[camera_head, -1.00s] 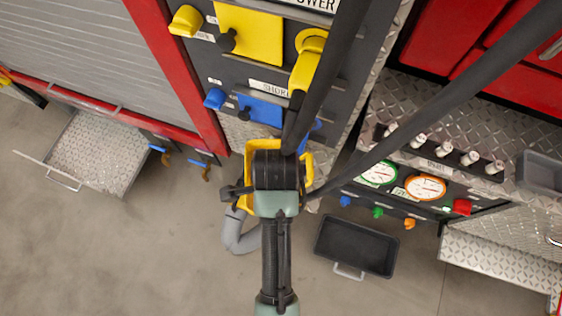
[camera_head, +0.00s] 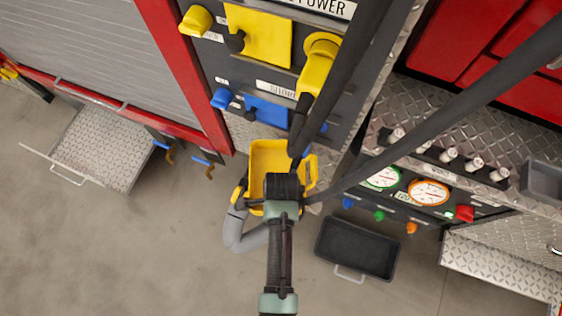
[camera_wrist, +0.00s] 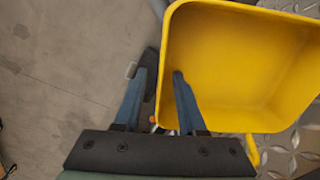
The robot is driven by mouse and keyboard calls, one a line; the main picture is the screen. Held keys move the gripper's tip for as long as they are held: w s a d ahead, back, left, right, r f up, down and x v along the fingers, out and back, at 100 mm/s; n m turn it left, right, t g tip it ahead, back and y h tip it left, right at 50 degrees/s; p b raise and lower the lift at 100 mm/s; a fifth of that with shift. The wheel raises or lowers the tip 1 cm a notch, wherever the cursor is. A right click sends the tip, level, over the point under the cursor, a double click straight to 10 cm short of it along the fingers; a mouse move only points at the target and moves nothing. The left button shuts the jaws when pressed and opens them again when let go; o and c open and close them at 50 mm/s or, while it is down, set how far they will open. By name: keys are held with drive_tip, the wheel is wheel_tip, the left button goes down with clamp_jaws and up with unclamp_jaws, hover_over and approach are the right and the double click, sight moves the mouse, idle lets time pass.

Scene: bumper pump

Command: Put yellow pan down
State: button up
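The yellow pan (camera_head: 268,158) is in the head view, below the blue valve panel, with its open side showing. It fills the upper right of the wrist view (camera_wrist: 235,60). My gripper (camera_head: 283,190) is over the pan's near edge in the head view, where its fingers are hidden. In the wrist view my gripper (camera_wrist: 164,65) has its two blue-grey fingers apart. One finger is inside the pan and the other is outside its left wall, with a gap between them. What bears the pan is hidden.
A black tray (camera_head: 357,248) lies on the floor to the right. The floor (camera_head: 110,250) at lower left is clear.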

drive_tip(key=shift+f, duration=0.1)
clamp_jaws()
idle(1.4)
